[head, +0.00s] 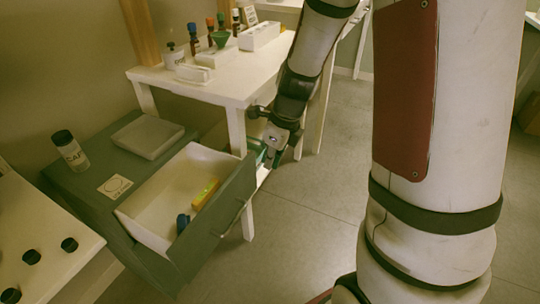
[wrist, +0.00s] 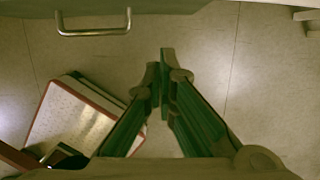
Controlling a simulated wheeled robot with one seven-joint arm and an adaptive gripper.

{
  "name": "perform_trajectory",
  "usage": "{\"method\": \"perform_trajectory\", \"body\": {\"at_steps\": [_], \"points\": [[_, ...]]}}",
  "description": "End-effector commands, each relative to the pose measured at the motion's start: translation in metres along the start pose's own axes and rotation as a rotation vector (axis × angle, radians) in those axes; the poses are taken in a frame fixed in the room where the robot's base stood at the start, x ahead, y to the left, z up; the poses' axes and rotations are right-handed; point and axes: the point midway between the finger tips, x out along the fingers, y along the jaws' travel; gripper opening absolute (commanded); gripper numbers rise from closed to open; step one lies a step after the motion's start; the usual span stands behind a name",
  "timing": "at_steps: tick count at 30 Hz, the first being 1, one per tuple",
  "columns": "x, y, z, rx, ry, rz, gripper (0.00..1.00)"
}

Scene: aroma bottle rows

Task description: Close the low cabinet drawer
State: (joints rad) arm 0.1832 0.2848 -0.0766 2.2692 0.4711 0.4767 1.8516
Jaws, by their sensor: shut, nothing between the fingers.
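The low cabinet (head: 75,185) is dark green and stands at the left in the head view. Its drawer (head: 217,222) is pulled well out, with a white inside and a green front. The metal handle on that front shows in the wrist view (wrist: 93,31) at the upper left, with the drawer front (wrist: 190,6) along the top edge. In the drawer lie a yellow-and-orange item (head: 205,194) and a small dark blue item (head: 183,222). My gripper (wrist: 163,82) is shut and empty. In the head view it hangs beyond the drawer's far front corner, apart from the handle.
A white table (head: 215,88) with bottles and a white rack (head: 259,36) stands behind; its front leg (head: 238,130) is close to the drawer and my gripper. A labelled bottle (head: 70,151) and a grey box (head: 147,136) stand on the cabinet. Open floor (head: 310,205) lies right of the drawer.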

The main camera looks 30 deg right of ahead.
Motion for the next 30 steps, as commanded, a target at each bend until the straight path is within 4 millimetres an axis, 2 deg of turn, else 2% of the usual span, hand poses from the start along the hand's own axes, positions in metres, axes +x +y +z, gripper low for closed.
{"method": "perform_trajectory", "body": {"at_steps": [1, 7, 10, 15, 30], "points": [[0.015, 0.000, -0.001, 0.000, 0.001, 0.001, 0.00], [0.052, 0.000, -0.001, 0.000, 0.001, 0.002, 0.00], [0.052, 0.000, 0.017, -0.006, -0.002, -0.001, 0.00], [0.055, 0.000, 0.034, -0.004, -0.001, 0.000, 0.00], [0.056, 0.000, 0.040, -0.002, 0.000, 0.000, 0.00]]}}
